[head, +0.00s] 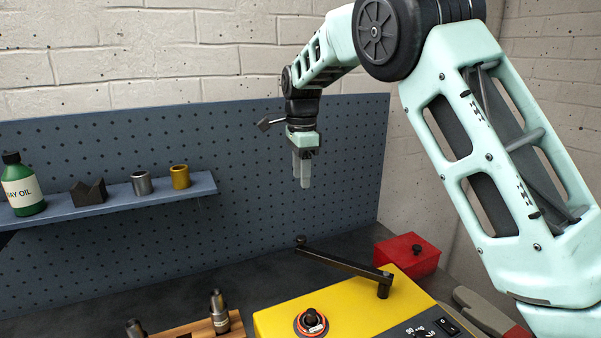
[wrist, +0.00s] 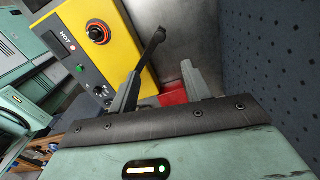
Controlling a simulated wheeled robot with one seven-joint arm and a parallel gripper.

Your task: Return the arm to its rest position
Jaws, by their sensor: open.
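My mint-green arm (head: 500,150) reaches up and over from the right in the head view. My gripper (head: 302,184) hangs from its end, pointing down in front of the pegboard, above the bench. In the wrist view my gripper (wrist: 157,85) shows two grey fingers spread apart with nothing between them. The yellow machine (head: 350,305) with a black crank arm (head: 340,262) stands on the bench below and to the right of the gripper. The machine also shows in the wrist view (wrist: 122,50).
A shelf (head: 120,205) on the blue pegboard (head: 300,120) holds a green oil bottle (head: 23,188), a dark V-shaped block (head: 88,192), a silver cylinder (head: 142,184) and a brass cylinder (head: 180,177). A red box (head: 408,257) stands behind the machine. A wooden rack (head: 196,331) holds metal pieces at the front.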

